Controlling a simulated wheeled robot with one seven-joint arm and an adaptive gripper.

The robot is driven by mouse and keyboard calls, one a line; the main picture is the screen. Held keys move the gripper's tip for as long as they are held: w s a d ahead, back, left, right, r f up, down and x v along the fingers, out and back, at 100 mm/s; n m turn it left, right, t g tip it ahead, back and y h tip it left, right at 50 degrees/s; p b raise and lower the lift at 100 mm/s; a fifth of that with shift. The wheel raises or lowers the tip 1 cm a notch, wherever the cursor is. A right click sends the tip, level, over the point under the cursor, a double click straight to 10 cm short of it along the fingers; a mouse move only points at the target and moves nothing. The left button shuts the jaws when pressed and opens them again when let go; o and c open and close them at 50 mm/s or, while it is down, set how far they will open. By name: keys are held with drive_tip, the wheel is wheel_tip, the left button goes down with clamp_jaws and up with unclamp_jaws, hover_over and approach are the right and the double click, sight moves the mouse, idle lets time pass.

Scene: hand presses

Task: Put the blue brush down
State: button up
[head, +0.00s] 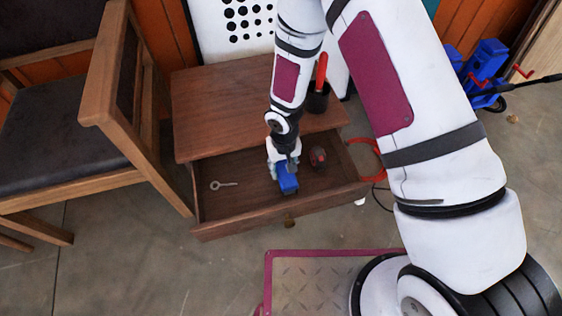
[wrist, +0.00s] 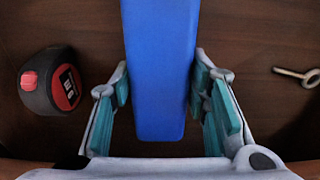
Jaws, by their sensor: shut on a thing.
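The blue brush (head: 289,184) is in my gripper (head: 284,168), inside the open wooden drawer (head: 250,219). In the wrist view the brush (wrist: 160,70) is a long blue block running up between the two teal-padded fingers of my gripper (wrist: 165,100), which is shut on it. The dark drawer floor shows under and around the brush. I cannot tell whether the brush touches that floor. Its upper end runs out of the wrist view, and my gripper hides part of it in the head view.
In the drawer, a black and red tape measure (head: 318,156) lies right of the brush and a metal eye bolt (head: 222,185) lies left. The cabinet top (head: 215,105) is behind, with a dark cup (head: 318,98) holding a red-handled tool. A chair (head: 50,145) stands close at left.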

drive_tip(key=w, duration=0.1)
drive_tip(key=w+b, duration=0.1)
drive_tip(key=w+a+f, duration=0.1)
drive_tip(key=shift+f, duration=0.15)
drive_tip(key=shift+b, duration=0.35)
drive_tip(key=o, duration=1.4)
drive_tip(key=shift+d+f, duration=0.1)
wheel_tip(320, 180, up, 12)
drive_tip(key=p, duration=0.5)
